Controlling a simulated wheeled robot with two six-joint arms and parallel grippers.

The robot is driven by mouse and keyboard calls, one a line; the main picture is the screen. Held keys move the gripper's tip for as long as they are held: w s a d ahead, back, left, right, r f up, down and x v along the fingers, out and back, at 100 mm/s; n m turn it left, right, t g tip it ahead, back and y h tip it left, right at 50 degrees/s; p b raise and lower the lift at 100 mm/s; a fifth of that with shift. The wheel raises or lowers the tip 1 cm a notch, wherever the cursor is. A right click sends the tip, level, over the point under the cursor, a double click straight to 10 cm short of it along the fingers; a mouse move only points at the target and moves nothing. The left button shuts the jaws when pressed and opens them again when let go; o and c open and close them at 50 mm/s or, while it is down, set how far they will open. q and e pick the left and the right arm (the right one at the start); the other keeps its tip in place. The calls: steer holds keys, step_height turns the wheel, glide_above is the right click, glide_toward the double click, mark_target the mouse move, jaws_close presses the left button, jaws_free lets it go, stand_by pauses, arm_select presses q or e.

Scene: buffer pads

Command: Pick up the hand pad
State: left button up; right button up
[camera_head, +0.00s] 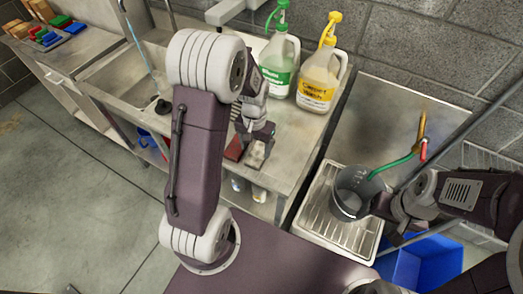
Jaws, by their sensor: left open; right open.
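A small dark red pad (234,151) and a pale greyish pad (254,158) lie side by side on the metal counter, partly hidden by my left gripper; I cannot tell for certain which is the hand pad. My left gripper (259,140) is open, pointing down just over the pale pad. I cannot tell whether its fingers touch it. My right gripper (382,207) is at the right, beside a dark round vessel (352,190); its fingers are hard to make out.
A green-labelled jug (281,66) and a yellow-labelled jug (318,82) with pump tops stand behind the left gripper. A ribbed drainer (325,222) lies under the vessel, with a blue bin (425,265) below. Coloured pads (50,38) lie far left.

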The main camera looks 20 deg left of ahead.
mark_target(255, 159)
arm_select(q)
steer(key=shift+a+f, duration=0.25)
steer(key=shift+f, duration=0.35)
steer(key=f, duration=0.4)
steer(key=shift+s+d+f, duration=0.15)
steer(key=shift+s+f, duration=0.1)
steer(key=shift+f, duration=0.3)
steer(key=c, duration=1.2)
steer(key=shift+o, duration=0.2)
step_height(255, 159, up, 4)
steer(key=shift+w+r, duration=0.1)
steer(key=shift+r, duration=0.15)
steer(key=w+d+r, duration=0.5)
steer(key=d+r, duration=0.1)
steer(key=d, duration=0.4)
steer(key=shift+d+r, duration=0.15)
steer(key=shift+r, duration=0.15)
